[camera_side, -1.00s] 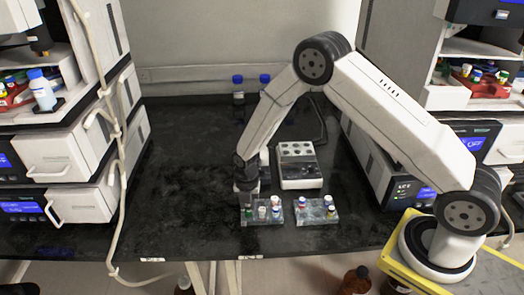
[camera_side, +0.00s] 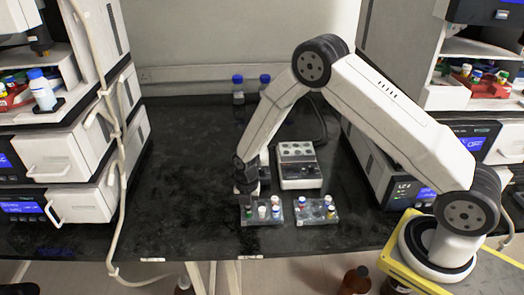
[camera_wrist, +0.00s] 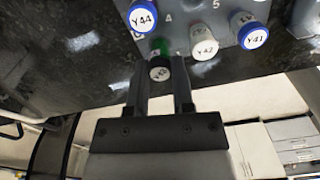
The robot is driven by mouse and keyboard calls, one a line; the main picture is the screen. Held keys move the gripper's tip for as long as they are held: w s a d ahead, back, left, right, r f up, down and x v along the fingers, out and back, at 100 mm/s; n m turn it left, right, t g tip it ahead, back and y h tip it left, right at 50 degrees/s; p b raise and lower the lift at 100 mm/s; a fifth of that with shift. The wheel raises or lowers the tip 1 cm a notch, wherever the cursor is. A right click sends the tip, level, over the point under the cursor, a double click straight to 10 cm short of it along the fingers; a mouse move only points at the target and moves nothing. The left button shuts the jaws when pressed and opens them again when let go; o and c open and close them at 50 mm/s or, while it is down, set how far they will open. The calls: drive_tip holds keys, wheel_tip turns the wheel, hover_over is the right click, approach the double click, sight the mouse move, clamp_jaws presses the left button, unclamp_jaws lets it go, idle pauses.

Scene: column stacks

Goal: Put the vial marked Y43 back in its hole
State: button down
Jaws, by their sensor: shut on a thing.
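My gripper (camera_wrist: 160,98) is shut on a green-capped vial (camera_wrist: 160,68). The label on its cap is in shadow and hard to read; it may be Y43. In the side view my gripper (camera_side: 246,202) points down at the left rear part of the left rack (camera_side: 262,222), with the green cap (camera_side: 249,212) just below it. I cannot tell how far the vial sits in a hole. Beside it in the wrist view are a blue cap marked Y44 (camera_wrist: 143,17), a white cap marked Y42 (camera_wrist: 204,48) and a blue cap marked Y41 (camera_wrist: 254,37).
A second rack (camera_side: 318,219) with several capped vials stands close on the right. A grey block with round wells (camera_side: 298,168) stands behind the racks. Two blue-capped bottles (camera_side: 238,88) stand at the back. The black bench (camera_side: 180,190) is clear on the left.

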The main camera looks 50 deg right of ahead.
drive_tip(key=shift+f, duration=0.6)
idle(0.3)
drive_tip(key=shift+c, duration=0.4)
unclamp_jaws()
drive_tip(key=shift+s, duration=0.1)
drive_tip(key=shift+r, duration=3)
